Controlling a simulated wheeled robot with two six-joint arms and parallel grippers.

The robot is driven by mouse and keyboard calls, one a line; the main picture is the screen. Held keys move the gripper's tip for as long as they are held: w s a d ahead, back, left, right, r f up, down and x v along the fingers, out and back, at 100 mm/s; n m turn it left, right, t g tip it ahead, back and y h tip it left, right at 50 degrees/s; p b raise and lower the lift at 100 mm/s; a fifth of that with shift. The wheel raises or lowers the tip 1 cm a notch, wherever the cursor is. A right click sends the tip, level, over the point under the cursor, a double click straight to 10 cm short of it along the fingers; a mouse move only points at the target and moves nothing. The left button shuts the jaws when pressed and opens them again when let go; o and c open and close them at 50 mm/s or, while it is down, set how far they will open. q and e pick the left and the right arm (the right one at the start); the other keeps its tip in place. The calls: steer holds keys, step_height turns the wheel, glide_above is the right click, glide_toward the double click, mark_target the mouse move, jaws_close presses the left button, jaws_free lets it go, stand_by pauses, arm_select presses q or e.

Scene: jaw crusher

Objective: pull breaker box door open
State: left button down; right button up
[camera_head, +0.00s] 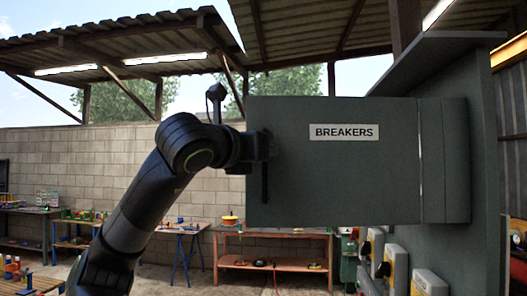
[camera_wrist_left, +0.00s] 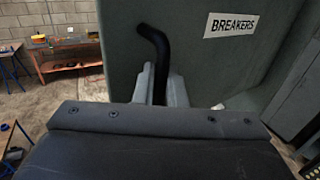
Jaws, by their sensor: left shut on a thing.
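The grey-green breaker box door (camera_head: 340,175) carries a white BREAKERS label (camera_head: 344,132). It stands swung out to the left from the box (camera_head: 445,160), with its labelled face towards the head camera and a thin bright gap at the hinge side. The dark door handle (camera_head: 264,183) is near the door's left edge. My left gripper (camera_head: 266,146) is shut on this handle. In the left wrist view, the fingers (camera_wrist_left: 161,85) stand on both sides of the black handle (camera_wrist_left: 155,38), whose bent upper end shows. The box's inside is hidden behind the door.
The box is fixed to a grey-green upright panel (camera_head: 488,150). Smaller switch boxes (camera_head: 395,268) sit below it. Benches with tools, including an orange one (camera_head: 272,240), stand along the block wall (camera_head: 75,165) behind. Open floor lies between.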

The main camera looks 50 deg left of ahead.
arm_select(q)
steer(key=c, duration=1.6)
jaws_free()
steer(key=shift+d, duration=0.1)
arm_select(e)
steer(key=shift+d, duration=0.2)
steer(key=shift+d, duration=0.1)
arm_select(q)
steer(key=v, duration=1.7)
steer(key=shift+s, duration=0.15)
arm_select(e)
steer(key=shift+f, duration=0.1)
